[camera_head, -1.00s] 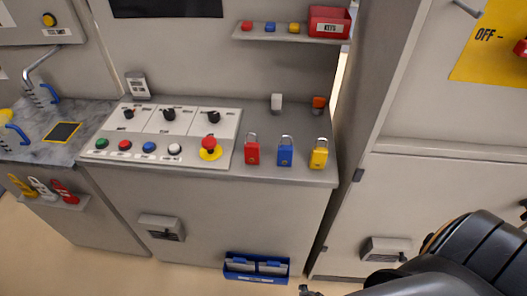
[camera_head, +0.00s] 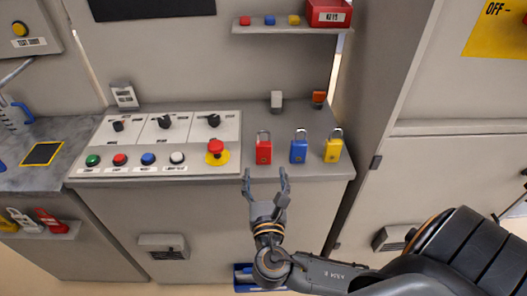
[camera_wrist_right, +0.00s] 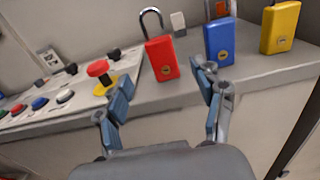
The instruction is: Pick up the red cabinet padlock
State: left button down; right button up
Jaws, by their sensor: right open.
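The red padlock (camera_head: 264,151) stands upright on the grey counter, left of a blue padlock (camera_head: 299,150) and a yellow padlock (camera_head: 333,149). Its shackle points up. My right gripper (camera_head: 266,176) is open and empty, just in front of the counter edge and below the red padlock in the head view. In the right wrist view the red padlock (camera_wrist_right: 161,58) stands beyond the open fingers (camera_wrist_right: 160,92), between them and nearer the right one. Nothing touches it that I can see. My left gripper is out of view.
A control panel (camera_head: 158,144) with a red emergency button (camera_head: 216,149) lies left of the padlocks. A shelf (camera_head: 287,30) with a red box (camera_head: 329,13) hangs above. The counter (camera_head: 250,119) behind the padlocks is mostly clear.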

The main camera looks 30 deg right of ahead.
aim_at(264, 152)
jog(key=x, duration=0.4)
jog(key=shift+w+d, duration=0.2)
jog(key=shift+w, duration=0.1)
jog(key=p+x, duration=0.1)
jog(key=x, duration=0.4)
jog(key=shift+w+d+f+p, duration=0.1)
jog(key=shift+d+p, duration=0.05)
jog(key=shift+p, duration=0.2)
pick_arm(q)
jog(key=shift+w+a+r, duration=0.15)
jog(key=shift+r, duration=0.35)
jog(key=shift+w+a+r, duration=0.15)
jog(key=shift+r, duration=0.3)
pick_arm(e)
jog(key=c, duration=1.3)
